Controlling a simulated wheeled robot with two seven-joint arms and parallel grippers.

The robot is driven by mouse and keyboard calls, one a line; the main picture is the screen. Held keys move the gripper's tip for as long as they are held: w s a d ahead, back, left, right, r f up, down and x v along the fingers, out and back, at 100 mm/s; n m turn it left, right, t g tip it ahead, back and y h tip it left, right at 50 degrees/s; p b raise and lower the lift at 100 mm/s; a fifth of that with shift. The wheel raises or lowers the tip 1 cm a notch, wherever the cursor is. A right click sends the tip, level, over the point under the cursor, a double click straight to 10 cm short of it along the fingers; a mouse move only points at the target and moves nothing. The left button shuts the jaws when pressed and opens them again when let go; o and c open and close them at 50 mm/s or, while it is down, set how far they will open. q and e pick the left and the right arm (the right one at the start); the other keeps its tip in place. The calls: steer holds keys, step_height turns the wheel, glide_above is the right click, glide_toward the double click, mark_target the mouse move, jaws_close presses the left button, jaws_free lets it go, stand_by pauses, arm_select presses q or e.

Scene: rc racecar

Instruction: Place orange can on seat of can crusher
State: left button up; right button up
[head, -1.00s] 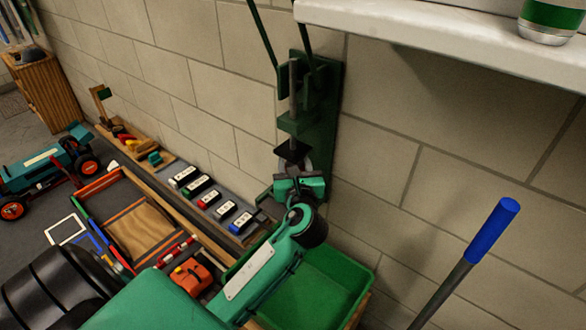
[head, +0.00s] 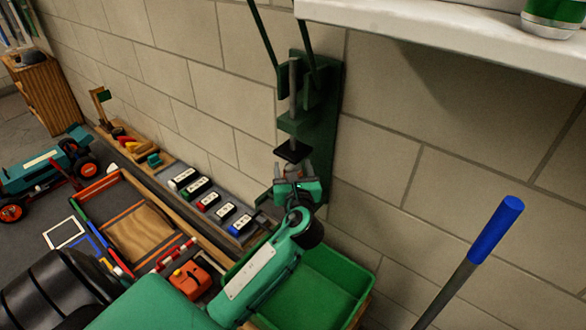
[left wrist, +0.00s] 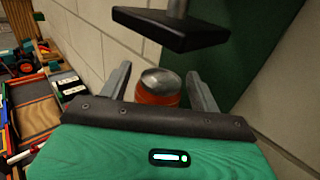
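The orange can (left wrist: 158,92), with a silver top, stands upright between the fingers of my left gripper (left wrist: 160,82) in the left wrist view. The fingers are spread, with a gap showing on each side of the can. The can crusher (head: 325,125) is green and fixed to the wall; its black press plate (head: 292,151) hangs just above the can and also shows in the left wrist view (left wrist: 170,28). In the head view my left gripper (head: 293,178) is below the plate and mostly covers the can. The seat and the can's base are hidden. My right gripper is not in view.
A green bin (head: 340,285) lies below the crusher. A white shelf (head: 430,28) with a green can (head: 553,14) overhangs at upper right. A blue-handled pole (head: 495,230) leans at right. Toy parts and a sand-coloured tray (head: 140,232) lie at left.

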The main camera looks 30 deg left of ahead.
arm_select(q)
steer(key=shift+r, duration=0.1)
steer(key=v, duration=1.2)
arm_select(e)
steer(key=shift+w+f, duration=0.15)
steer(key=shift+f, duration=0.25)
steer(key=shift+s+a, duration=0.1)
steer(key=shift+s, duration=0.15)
